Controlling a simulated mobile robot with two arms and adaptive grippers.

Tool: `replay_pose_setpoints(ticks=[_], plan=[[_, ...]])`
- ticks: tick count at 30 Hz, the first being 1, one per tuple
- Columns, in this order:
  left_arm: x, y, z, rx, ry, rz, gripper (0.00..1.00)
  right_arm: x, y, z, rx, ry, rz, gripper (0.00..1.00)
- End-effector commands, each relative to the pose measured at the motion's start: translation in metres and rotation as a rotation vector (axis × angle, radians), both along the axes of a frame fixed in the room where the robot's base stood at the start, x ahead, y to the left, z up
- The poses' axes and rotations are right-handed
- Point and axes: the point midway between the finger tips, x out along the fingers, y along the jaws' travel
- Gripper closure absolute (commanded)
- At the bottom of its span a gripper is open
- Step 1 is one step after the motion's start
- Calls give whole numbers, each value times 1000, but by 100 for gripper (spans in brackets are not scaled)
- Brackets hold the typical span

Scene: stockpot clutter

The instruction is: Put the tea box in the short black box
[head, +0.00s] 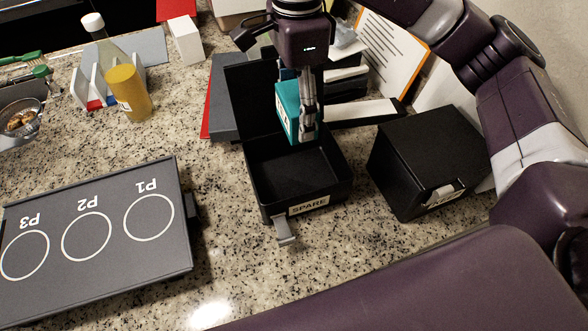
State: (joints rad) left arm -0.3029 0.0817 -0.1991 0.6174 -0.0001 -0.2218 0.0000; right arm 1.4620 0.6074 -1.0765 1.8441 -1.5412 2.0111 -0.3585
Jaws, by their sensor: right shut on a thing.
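The teal tea box (287,105) is held upright between the fingers of my right gripper (307,128), which points down. The gripper hides part of it. The tea box is over the back part of an open black box (318,211) labelled SPARE, whose lid (250,90) stands raised behind it. This open box looks like the short one, and the visible part of its inside is empty. I cannot tell whether the tea box's bottom is below the rim. My left gripper is not in view.
A closed black box (420,150) stands close on the right. A grey board (100,235) marked P1, P2, P3 lies at left. A yellow cylinder (127,92), a bottle (100,38) and a white rack stand at the back left. Counter between board and open box is clear.

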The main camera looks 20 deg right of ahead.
Motion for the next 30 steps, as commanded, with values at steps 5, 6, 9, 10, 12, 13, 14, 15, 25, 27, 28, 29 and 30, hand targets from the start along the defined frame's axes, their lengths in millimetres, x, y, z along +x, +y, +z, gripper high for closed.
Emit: replay_pose_setpoints(ticks=[5, 6, 9, 10, 12, 13, 14, 15, 25, 27, 28, 29, 30], plan=[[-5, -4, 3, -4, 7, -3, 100, -2, 0, -33, 1, 7, 2, 61], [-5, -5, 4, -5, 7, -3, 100, -2, 0, -41, 1, 7, 3, 61], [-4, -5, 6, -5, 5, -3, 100, -2, 0, -59, 2, 7, 3, 61], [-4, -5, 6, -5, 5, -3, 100, -2, 0, -64, 1, 6, 2, 61], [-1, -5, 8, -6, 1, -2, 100, -3, 0, -77, 2, 7, 3, 61], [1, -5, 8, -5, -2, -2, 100, -2, 1, -82, 2, 6, 4, 61], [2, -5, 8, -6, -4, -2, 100, -2, 1, -88, 2, 7, 4, 61], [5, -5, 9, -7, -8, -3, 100, -2, 1, -96, 3, 7, 4, 61], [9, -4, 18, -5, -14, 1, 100, -1, 0, -144, 0, 2, 2, 61], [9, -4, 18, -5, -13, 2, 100, -1, 0, -149, 0, 2, 2, 61], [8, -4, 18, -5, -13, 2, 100, -1, 0, -150, 0, 2, 2, 61], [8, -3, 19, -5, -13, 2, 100, -1, 0, -152, 0, 2, 2, 61], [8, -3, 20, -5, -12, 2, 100, -1, 0, -155, 0, 2, 2, 61]])
